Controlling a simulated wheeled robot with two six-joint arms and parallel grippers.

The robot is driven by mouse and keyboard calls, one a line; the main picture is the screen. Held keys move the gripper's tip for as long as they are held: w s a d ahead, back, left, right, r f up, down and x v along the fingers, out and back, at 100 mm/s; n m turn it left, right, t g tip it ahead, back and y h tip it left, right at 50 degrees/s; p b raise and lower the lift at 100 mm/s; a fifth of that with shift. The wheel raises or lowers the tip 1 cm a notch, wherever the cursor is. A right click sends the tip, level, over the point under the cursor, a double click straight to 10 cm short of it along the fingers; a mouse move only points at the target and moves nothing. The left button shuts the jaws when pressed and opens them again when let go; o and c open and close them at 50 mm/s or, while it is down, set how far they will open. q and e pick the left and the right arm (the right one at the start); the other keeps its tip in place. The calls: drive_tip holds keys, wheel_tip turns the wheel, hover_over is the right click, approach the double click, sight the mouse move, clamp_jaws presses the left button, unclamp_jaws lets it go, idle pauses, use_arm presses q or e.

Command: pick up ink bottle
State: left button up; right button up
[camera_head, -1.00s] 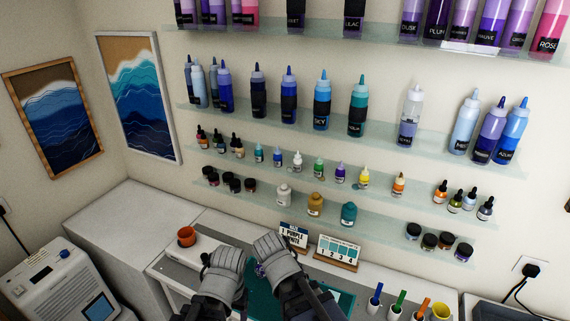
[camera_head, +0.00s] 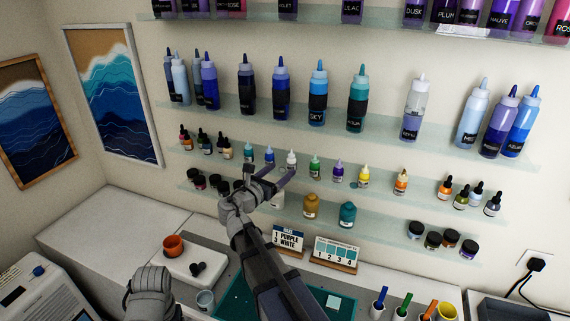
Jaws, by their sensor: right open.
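A row of small ink bottles stands on the third glass shelf. It includes a teal one, a blue one (camera_head: 269,155), a white one (camera_head: 291,160), a green one (camera_head: 315,166), a purple one (camera_head: 338,170) and a yellow one (camera_head: 364,176). My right gripper (camera_head: 277,173) is raised in front of this shelf, open and empty, with its fingertips just below the white bottle in the picture. I see no contact with any bottle. My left gripper (camera_head: 150,284) is low at the left, over the worktop; its fingertips are not clear.
A small cup (camera_head: 205,300) stands by a teal mat (camera_head: 232,303). An orange cup (camera_head: 173,246) sits on a white device (camera_head: 192,262). A recipe card (camera_head: 289,240) and a numbered card (camera_head: 335,253) stand behind the mat. Jars on the shelf below are partly hidden by my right gripper.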

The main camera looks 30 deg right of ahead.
sight(289, 164)
drive_tip(key=shift+b+x, duration=0.3)
drive_tip(key=shift+x, duration=3.65)
drive_tip(key=shift+a+f, duration=0.1)
drive_tip(key=shift+a, duration=0.05)
clamp_jaws()
